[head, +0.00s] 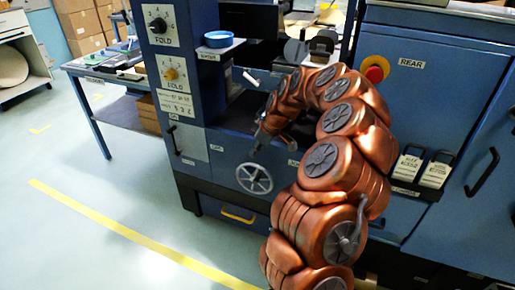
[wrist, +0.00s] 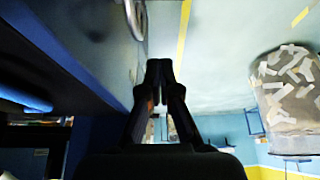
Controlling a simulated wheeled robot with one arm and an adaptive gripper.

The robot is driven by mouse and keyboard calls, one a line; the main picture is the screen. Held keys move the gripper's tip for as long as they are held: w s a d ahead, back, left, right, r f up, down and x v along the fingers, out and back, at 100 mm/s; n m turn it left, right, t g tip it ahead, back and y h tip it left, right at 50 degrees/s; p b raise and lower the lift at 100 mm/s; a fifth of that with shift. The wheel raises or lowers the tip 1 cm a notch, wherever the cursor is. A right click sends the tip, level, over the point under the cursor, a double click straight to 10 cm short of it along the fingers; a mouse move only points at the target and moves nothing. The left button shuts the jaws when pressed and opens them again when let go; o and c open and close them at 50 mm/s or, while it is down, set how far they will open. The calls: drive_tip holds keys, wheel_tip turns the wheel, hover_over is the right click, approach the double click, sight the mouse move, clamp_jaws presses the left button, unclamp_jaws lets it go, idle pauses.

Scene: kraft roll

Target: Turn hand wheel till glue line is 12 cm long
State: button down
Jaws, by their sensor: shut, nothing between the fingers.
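The hand wheel (head: 254,179) is a pale, spoked wheel low on the front of the blue machine. In the wrist view a grey curved rim, likely the same wheel (wrist: 138,20), shows at the top, just left of my fingertips. I cannot make out a glue line in either view.
Two labelled FOLD knobs (head: 158,25) and a blue WATER dish (head: 218,39) are above left. A red button (head: 375,69) and REAR panel are at right. A yellow drawer handle (head: 238,215) is below the wheel. The floor at left is clear, with a yellow line (head: 130,233).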

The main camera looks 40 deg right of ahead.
sight(257, 170)
wheel_tip(257, 170, down, 8)
drive_tip(key=shift+w+a, duration=0.15)
drive_tip(key=shift+s+d+f, duration=0.2)
drive_tip(key=shift+s+f, duration=0.05)
drive_tip(key=shift+s+d+f+b, duration=0.15)
drive_tip(key=shift+f+b, duration=0.05)
drive_tip(key=shift+b, duration=0.3)
